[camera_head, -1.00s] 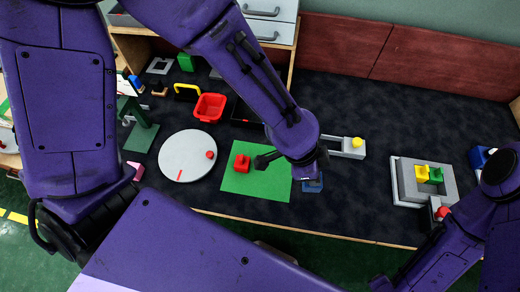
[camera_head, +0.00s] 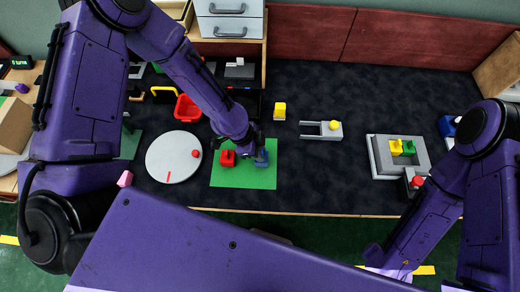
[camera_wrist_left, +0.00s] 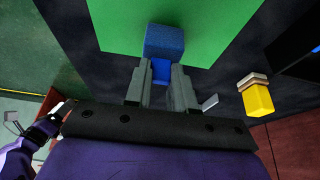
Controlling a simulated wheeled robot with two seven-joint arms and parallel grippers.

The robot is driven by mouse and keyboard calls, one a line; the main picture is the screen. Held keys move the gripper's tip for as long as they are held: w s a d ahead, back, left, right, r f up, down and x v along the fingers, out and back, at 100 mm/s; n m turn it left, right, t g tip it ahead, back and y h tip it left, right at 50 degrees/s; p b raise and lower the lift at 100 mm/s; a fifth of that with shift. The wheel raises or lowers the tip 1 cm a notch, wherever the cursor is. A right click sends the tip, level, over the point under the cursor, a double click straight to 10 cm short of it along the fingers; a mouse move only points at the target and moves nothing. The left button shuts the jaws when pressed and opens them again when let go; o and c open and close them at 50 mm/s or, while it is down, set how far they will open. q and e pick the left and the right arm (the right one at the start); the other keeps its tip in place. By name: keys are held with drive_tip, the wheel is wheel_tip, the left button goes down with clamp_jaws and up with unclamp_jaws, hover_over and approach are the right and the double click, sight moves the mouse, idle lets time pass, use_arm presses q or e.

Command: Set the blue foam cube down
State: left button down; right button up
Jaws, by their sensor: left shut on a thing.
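The blue foam cube (camera_head: 262,158) is at the right part of the green mat (camera_head: 245,180) in the head view. My left gripper (camera_head: 257,146) is shut on it from above. In the left wrist view the blue cube (camera_wrist_left: 165,41) shows beyond the fingertips, with a brighter blue part between the two grey fingers (camera_wrist_left: 160,80), in front of the green mat (camera_wrist_left: 120,25). I cannot tell whether the cube touches the mat. My right gripper does not show.
A grey round plate (camera_head: 172,165) lies left of the mat. A red bin (camera_head: 187,107) and a yellow block (camera_head: 280,111) are behind. Dark table between is clear.

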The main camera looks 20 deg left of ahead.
use_arm(q)
drive_tip(key=shift+f, duration=0.3)
drive_tip(key=shift+f, duration=0.1)
drive_tip(key=shift+f, duration=0.15)
drive_tip(key=c, duration=1)
unclamp_jaws()
drive_tip(key=shift+o, duration=0.2)
drive_tip(key=shift+r, duration=0.35)
drive_tip(key=shift+w+a+r, duration=0.1)
drive_tip(key=shift+a+r, duration=0.05)
drive_tip(key=shift+r, duration=0.15)
drive_tip(key=b+v, duration=0.1)
drive_tip(key=v, duration=1)
